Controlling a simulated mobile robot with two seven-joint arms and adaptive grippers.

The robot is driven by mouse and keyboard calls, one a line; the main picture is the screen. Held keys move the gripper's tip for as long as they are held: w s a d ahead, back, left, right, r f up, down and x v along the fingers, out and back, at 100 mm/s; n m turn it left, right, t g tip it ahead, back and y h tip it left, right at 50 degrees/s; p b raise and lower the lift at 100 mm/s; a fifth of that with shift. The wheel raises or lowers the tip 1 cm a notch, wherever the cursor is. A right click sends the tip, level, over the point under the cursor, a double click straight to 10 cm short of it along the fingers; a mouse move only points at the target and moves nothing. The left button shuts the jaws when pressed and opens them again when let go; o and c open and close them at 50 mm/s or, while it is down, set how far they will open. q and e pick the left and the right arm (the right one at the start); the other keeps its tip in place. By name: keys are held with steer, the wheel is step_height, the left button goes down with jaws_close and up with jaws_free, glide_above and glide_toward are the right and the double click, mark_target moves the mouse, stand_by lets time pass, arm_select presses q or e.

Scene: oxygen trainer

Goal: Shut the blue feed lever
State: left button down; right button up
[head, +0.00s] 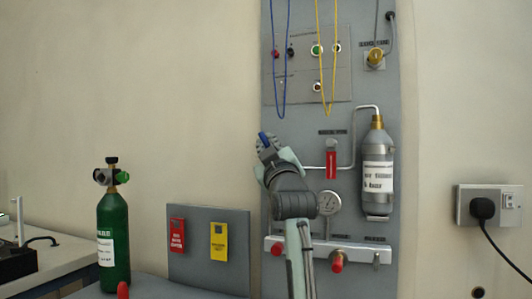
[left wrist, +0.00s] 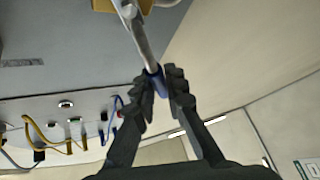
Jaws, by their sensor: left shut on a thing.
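The blue feed lever shows in the left wrist view as a metal rod (left wrist: 142,42) with a blue sleeve near its end. The rod runs down from the top of the picture, below a yellow fitting (left wrist: 120,4). My left gripper (left wrist: 163,92) is shut on the blue end, one finger on each side. In the head view my left gripper (head: 266,147) is at the left edge of the grey wall panel, with a bit of blue (head: 264,138) showing between its fingers. The lever's base is hidden there behind the gripper. My right gripper is not in view.
A grey cylinder (head: 377,200) with a pipe, a red tag (head: 331,166) and a gauge (head: 329,203) are right of my arm. Blue (head: 288,60) and yellow cords (head: 320,70) hang above. A green bottle (head: 114,235) stands at left.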

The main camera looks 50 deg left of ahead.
arm_select(q)
steer(key=m, duration=0.1)
steer(key=m+t, duration=0.1)
steer(key=d+m, duration=0.1)
steer(key=shift+w+r+t, duration=0.25)
steer(key=shift+t, duration=0.15)
steer(key=shift+w+d+r+m+t+h, duration=0.15)
steer(key=shift+m+t+h, duration=0.15)
steer(key=shift+m+t, duration=0.35)
steer(key=shift+w+d+r+m+t+h+p, duration=0.15)
steer(key=shift+d+m+t+p, duration=0.1)
steer(key=shift+m+t, duration=0.3)
steer(key=shift+w+d+f+m+t+h+p, duration=0.1)
steer(key=shift+m+t+h+p, duration=0.15)
steer(key=shift+m, duration=0.45)
steer(key=m+t, duration=0.1)
steer(key=d+m+t+h, duration=0.1)
steer(key=m, duration=0.1)
steer(key=m+t+h, duration=0.1)
steer(key=shift+w+d+m+p, duration=0.15)
steer(key=shift+w+m+p, duration=0.15)
steer(key=shift+p, duration=0.05)
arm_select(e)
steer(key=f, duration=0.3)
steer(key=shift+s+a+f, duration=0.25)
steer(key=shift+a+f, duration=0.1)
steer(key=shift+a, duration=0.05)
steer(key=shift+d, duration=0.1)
